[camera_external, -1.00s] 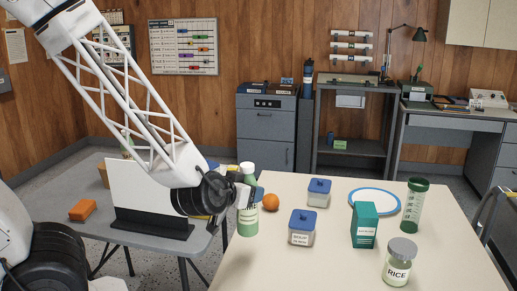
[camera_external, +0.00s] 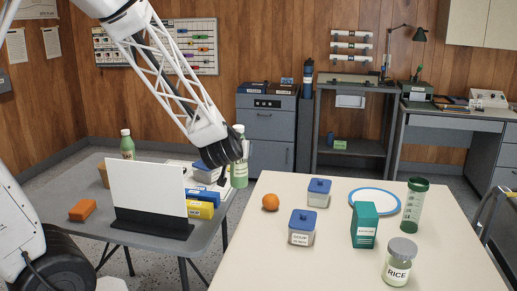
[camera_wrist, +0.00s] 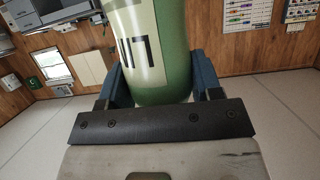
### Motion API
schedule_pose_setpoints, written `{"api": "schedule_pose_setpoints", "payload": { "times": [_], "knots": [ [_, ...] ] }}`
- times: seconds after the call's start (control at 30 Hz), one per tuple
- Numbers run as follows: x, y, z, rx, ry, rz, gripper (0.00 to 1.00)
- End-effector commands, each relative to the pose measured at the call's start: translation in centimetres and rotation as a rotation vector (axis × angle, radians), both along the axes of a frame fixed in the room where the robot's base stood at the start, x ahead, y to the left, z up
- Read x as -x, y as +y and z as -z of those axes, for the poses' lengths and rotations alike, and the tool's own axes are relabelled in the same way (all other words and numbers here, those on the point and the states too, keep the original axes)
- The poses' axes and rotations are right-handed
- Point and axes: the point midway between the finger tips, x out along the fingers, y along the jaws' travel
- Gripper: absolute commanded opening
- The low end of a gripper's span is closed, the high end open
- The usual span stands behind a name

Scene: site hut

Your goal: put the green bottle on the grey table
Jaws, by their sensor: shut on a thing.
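My gripper (camera_external: 235,160) is shut on a green bottle (camera_external: 239,174) with a white cap and pale label. I hold it upright in the air, near the right edge of the grey table (camera_external: 85,191). In the wrist view the green bottle (camera_wrist: 172,45) fills the space between the blue fingers of my gripper (camera_wrist: 160,85), and part of its label lettering shows. A second green bottle with a white cap (camera_external: 127,147) stands at the back of the grey table, partly behind a white panel.
On the grey table are the upright white panel (camera_external: 147,188) on a black base, an orange block (camera_external: 82,210), and a yellow box (camera_external: 200,211) among other boxes. The cream table (camera_external: 300,265) holds an orange (camera_external: 270,202), blue-lidded jars, a teal box (camera_external: 364,226) and a rice jar (camera_external: 399,262).

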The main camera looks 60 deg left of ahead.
Motion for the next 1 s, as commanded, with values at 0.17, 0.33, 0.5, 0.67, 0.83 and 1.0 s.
{"api": "schedule_pose_setpoints", "payload": {
  "times": [0.17, 0.33, 0.5, 0.67, 0.83, 1.0],
  "knots": [
    [-0.8, 4.6, -0.2, 0.0, 0.0, -0.071, 0.36],
    [-1.1, 8.9, -0.4, 0.0, 0.0, -0.136, 0.36],
    [-1.2, 13.3, -0.5, 0.001, 0.0, -0.201, 0.36],
    [-0.9, 17.5, -0.6, 0.001, 0.0, -0.261, 0.36],
    [-0.4, 22.1, -0.7, 0.002, -0.001, -0.325, 0.36],
    [0.6, 26.8, -0.7, 0.003, -0.001, -0.387, 0.36]
  ]
}}
